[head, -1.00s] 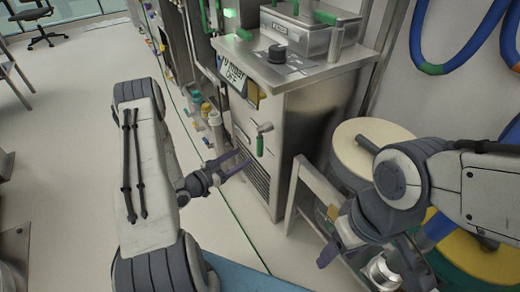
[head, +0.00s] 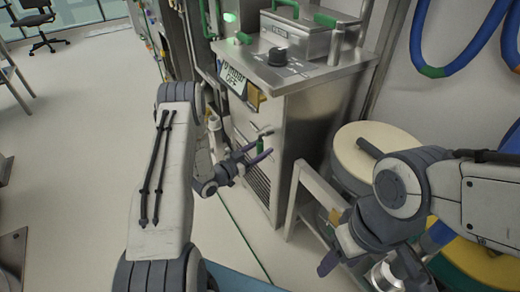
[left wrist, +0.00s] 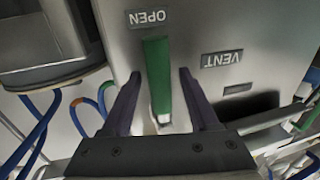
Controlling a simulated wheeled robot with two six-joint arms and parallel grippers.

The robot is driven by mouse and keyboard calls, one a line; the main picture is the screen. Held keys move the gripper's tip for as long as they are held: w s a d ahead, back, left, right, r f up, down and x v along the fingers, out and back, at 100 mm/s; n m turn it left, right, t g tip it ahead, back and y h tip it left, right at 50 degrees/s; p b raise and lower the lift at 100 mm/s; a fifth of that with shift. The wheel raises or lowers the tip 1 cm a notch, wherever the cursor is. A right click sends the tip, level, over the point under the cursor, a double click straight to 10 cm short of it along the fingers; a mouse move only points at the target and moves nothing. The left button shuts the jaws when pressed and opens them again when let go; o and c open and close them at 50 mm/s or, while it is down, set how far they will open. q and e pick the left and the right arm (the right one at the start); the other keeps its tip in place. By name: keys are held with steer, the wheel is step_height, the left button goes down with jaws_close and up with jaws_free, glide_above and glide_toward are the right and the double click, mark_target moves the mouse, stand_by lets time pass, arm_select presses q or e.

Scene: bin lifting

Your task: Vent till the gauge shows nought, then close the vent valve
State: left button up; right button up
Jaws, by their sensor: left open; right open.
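The vent valve's green handle (head: 261,145) sticks out from the front of the steel cabinet. In the left wrist view the handle (left wrist: 157,80) points toward the engraved OPEN label (left wrist: 147,17), with the VENT label (left wrist: 222,59) to its right. My left gripper (head: 267,142) is open, its two dark fingers either side of the handle; gaps show between handle and fingers. The gauge display (head: 233,79) on the cabinet's upper left shows "mbar" and "OFF"; the figure looks like 0 but is small. My right gripper (head: 336,258) is open and empty, low at right, partly hidden by its own arm.
A black knob (head: 278,55) and a lidded steel box (head: 306,38) with green handles are on the cabinet top. A cart (head: 307,180) with large spools (head: 352,150) stands right of the cabinet. Open floor (head: 70,140) lies at left.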

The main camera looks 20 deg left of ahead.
arm_select(q)
jaws_close()
stand_by(1.4)
